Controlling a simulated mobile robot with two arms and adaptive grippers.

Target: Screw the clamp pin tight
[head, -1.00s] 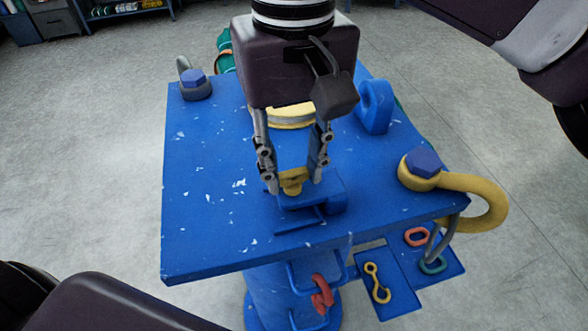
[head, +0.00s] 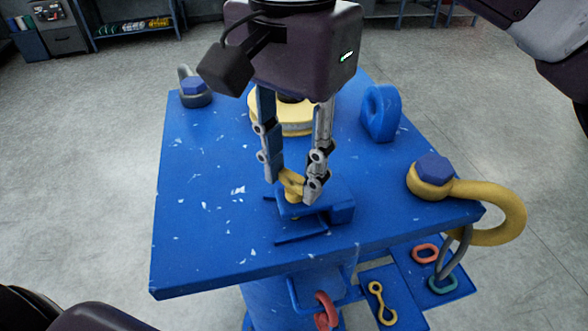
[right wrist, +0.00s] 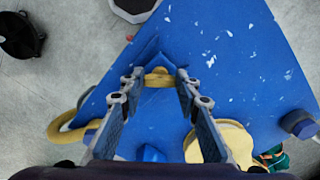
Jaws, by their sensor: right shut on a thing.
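The yellow clamp pin (head: 291,184) stands in a blue clamp (head: 338,208) near the front edge of the blue table. My right gripper (head: 291,188) reaches down from above and is shut on the pin's head, one finger on each side. In the right wrist view the pin's yellow head (right wrist: 158,77) shows between the fingertips (right wrist: 156,82), over the blue clamp. The pin's lower part is mostly hidden by the clamp and fingers. My left gripper is not in view.
The blue table (head: 200,235) also carries a yellow round piece (head: 262,115) behind the gripper, a blue ring (head: 380,112), a grey shackle (head: 195,92) and a large yellow shackle (head: 490,205) overhanging the right edge. A lower tray with links (head: 385,302) is below.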

